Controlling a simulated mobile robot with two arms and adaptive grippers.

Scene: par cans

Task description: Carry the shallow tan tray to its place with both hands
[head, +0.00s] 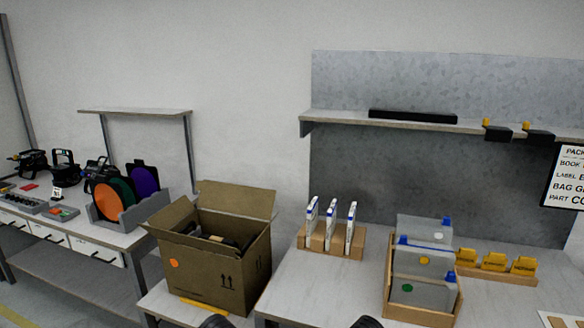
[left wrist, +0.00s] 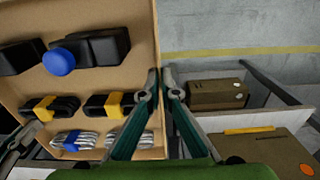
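The shallow tan tray (left wrist: 110,154) fills the left of the left wrist view. It holds black items, some with yellow bands, a blue round piece and silvery bundles. My left gripper (left wrist: 160,78) has its two fingertips on either side of the tray's near wall, closed on it. At the left edge of that view a dark finger shape, likely my right gripper (left wrist: 18,142), shows beside the tray's far side. Its grip cannot be made out. In the head view the tray does not show; only dark rounded tops, probably of my arms, show at the bottom edge.
An open cardboard box (head: 222,270) stands on a low bench left of centre. The right bench (head: 300,285) carries a rack of white upright items (head: 332,235), a wooden crate (head: 420,315) of grey cases and yellow blocks (head: 494,262). Bare bench lies at its front left.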

